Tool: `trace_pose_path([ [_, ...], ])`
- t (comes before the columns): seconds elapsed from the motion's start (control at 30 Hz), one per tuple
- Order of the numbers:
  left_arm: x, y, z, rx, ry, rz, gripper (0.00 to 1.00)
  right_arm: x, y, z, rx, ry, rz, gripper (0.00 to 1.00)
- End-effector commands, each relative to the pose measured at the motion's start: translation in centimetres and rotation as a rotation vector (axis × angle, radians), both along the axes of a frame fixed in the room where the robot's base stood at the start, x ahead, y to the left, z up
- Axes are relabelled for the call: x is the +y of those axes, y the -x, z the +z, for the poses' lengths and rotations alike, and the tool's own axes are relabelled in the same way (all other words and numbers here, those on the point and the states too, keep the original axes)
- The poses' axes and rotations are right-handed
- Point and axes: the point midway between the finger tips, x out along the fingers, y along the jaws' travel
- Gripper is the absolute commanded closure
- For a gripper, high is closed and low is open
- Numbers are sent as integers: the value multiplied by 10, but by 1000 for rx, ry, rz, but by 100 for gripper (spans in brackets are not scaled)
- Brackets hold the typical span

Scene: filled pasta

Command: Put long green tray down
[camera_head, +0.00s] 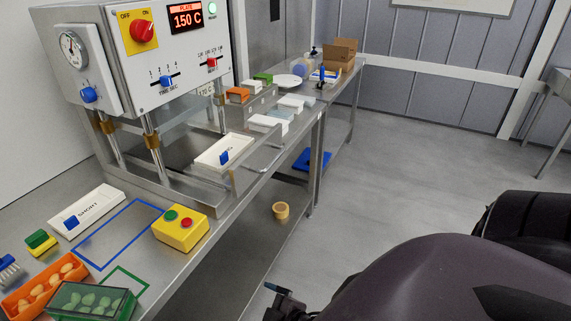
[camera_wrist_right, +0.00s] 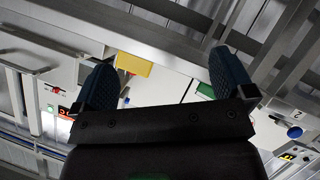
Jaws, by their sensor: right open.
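A green tray (camera_head: 72,307) with pale green filled pasta pieces is at the lower left of the head view, cut off by the bottom edge. It overlaps part of a green outline (camera_head: 133,274) marked on the steel bench; I cannot tell whether it rests flat. No gripper shows at it in the head view. A green piece, probably this tray, shows partly behind a finger in the right wrist view (camera_wrist_right: 205,91). My right gripper (camera_wrist_right: 163,78) is open with nothing between its fingers. My left gripper is not in view.
An orange tray (camera_head: 24,303) of orange pieces is beside the green tray. A yellow button box (camera_head: 181,235) stands right of an empty blue outline (camera_head: 103,252). A white tray marked SHORT (camera_head: 101,208) lies behind. The heated press (camera_head: 124,85) stands over the bench.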

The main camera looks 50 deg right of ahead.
Motion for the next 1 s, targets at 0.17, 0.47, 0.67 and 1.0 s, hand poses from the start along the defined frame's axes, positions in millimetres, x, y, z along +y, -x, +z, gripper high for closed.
trace_pose_path([
  [0.17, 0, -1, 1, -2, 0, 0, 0, -20, 28, -14, 98, -294, -217, 0],
  [0.47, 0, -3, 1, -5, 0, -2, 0, -27, 40, -20, 133, -428, -317, 0],
  [0.67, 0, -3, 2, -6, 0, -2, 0, -27, 40, -20, 132, -424, -315, 0],
  [1.0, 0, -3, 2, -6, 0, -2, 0, -27, 39, -20, 132, -424, -313, 0],
])
